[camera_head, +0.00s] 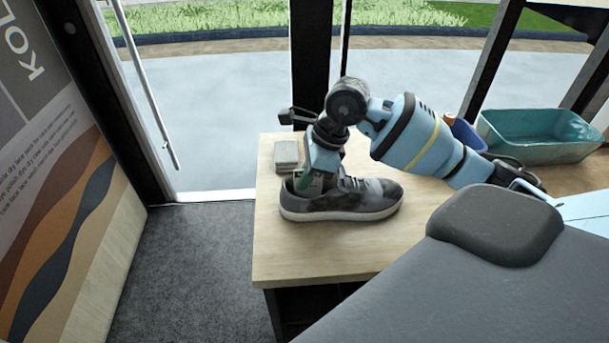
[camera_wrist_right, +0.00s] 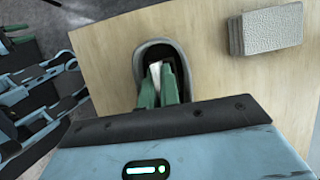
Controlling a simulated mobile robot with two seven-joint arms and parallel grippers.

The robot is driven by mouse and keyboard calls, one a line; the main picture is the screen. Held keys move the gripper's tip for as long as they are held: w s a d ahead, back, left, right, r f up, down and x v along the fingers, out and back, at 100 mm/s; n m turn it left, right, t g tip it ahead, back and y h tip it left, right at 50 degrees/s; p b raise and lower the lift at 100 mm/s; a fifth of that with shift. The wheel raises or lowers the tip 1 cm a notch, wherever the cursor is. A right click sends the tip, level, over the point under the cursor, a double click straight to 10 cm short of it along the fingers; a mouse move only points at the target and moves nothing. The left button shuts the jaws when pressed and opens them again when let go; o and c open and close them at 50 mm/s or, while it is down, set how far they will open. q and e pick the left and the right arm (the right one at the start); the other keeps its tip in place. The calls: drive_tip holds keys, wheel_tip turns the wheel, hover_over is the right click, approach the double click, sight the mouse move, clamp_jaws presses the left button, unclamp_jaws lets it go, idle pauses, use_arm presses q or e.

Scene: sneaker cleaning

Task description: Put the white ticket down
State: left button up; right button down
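A grey sneaker (camera_head: 345,205) with a white sole stands on the light wooden table, toe to the right. Dark smudges show on its upper. My right gripper (camera_head: 306,182) points down into the sneaker's ankle opening. In the right wrist view, its green fingers (camera_wrist_right: 159,88) are close together inside the dark rim of the sneaker (camera_wrist_right: 146,53). The white ticket (camera_wrist_right: 157,72) shows as a narrow strip between them. Its lower part is hidden in the shoe, and I cannot tell whether it touches the insole. My left gripper is not in the head view.
A grey block-like stack (camera_head: 287,154) lies behind the sneaker and also shows in the right wrist view (camera_wrist_right: 265,29). A teal basin (camera_head: 540,136) and a blue container (camera_head: 466,134) stand at the back right. The table (camera_head: 320,258) is bare in front of the shoe.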

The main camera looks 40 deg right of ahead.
drive_tip(key=c, duration=1.6)
unclamp_jaws()
drive_tip(key=v, duration=1.2)
drive_tip(key=shift+a+r, duration=0.1)
drive_tip(key=shift+r, duration=0.05)
